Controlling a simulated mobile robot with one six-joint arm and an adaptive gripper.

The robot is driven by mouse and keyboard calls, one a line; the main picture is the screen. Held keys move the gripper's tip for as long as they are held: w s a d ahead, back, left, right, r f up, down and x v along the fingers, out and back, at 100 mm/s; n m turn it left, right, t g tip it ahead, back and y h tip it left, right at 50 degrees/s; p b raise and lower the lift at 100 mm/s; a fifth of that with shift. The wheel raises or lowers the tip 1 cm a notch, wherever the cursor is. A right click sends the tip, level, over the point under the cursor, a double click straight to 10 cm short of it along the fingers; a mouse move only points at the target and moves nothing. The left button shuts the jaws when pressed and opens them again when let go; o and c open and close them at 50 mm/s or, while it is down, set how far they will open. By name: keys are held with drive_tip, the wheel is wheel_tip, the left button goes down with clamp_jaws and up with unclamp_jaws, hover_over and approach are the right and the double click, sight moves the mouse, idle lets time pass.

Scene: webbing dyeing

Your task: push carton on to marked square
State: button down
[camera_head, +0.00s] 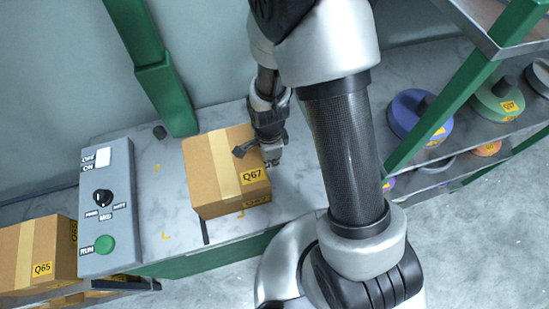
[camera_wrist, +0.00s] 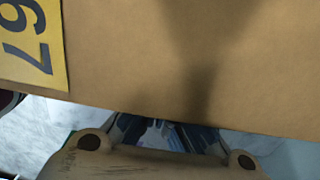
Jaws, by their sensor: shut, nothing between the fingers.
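The carton (camera_head: 212,180), brown with a pale tape strip and yellow Q67 labels, stands upright on the grey marbled bench. Yellow corner marks of the marked square (camera_head: 165,236) show left of the carton and by its front edge; the carton hides part of the square, so I cannot tell the exact overlap. My gripper (camera_head: 272,161) is shut and empty, pointing down at the carton's right side. I cannot tell whether it touches. In the wrist view the carton (camera_wrist: 150,60) fills the upper part, with my fingertips (camera_wrist: 165,138) low beneath it.
A grey control box (camera_head: 108,205) with a knob and green button stands left of the square. Another carton, Q65 (camera_head: 30,262), sits at the lower left. A green post (camera_head: 165,90) rises behind the bench. A rack with webbing rolls (camera_head: 415,115) is at the right.

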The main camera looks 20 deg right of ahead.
drive_tip(key=shift+s+a, duration=0.2)
drive_tip(key=shift+a, duration=4.85)
drive_tip(key=shift+d, duration=1.6)
wheel_tip(320, 180, up, 16)
drive_tip(key=p, duration=1.2)
drive_tip(key=shift+p, duration=0.4)
